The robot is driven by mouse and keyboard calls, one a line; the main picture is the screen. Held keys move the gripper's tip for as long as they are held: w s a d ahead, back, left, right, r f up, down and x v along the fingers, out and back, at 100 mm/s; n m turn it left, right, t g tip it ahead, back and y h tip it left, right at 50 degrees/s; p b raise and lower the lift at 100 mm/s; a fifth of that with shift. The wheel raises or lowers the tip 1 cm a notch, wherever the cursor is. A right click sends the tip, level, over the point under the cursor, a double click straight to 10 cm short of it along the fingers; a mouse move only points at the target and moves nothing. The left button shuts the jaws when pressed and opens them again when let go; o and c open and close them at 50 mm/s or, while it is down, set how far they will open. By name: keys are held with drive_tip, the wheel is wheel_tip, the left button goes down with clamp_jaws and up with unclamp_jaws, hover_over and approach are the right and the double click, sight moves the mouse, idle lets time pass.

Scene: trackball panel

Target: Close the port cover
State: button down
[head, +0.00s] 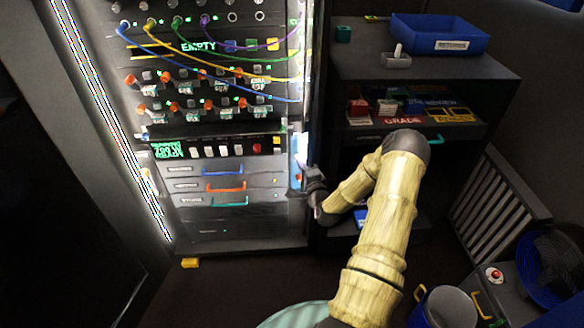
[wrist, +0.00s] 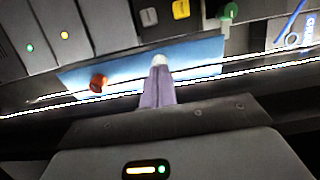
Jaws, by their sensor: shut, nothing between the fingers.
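A light-blue flat panel with a red knob shows in the wrist view (wrist: 204,58); it looks like the port cover, though I cannot be sure. In the head view a small pale blue-white piece with a red spot, likely the same panel (head: 299,160), is at the rack's right edge. My gripper (wrist: 160,62) is shut and empty, its pale tips together in front of the panel. I cannot tell whether they touch it. In the head view my dark gripper (head: 317,190) is beside the rack's lower right edge, its fingertips hard to make out. The port and the cover's angle are unclear.
The lit rack (head: 215,130) holds cables, orange knobs and drawers with coloured handles. A dark shelf unit (head: 425,67) stands right of it, with a blue tray (head: 438,36) on top. A yellow block (head: 190,263) lies on the floor.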

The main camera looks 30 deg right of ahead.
drive_tip(key=shift+w+a, duration=0.25)
drive_tip(key=shift+w, duration=0.25)
drive_tip(key=shift+w+a, duration=0.25)
drive_tip(key=shift+w, duration=0.2)
drive_tip(key=shift+w+a+r, duration=0.1)
drive_tip(key=shift+w, duration=0.05)
drive_tip(key=s+a, duration=0.2)
drive_tip(key=s, duration=0.4)
drive_tip(key=s+a, duration=0.3)
drive_tip(key=s, duration=0.3)
drive_tip(key=shift+s+a+p, duration=0.3)
drive_tip(key=shift+s+p, duration=0.1)
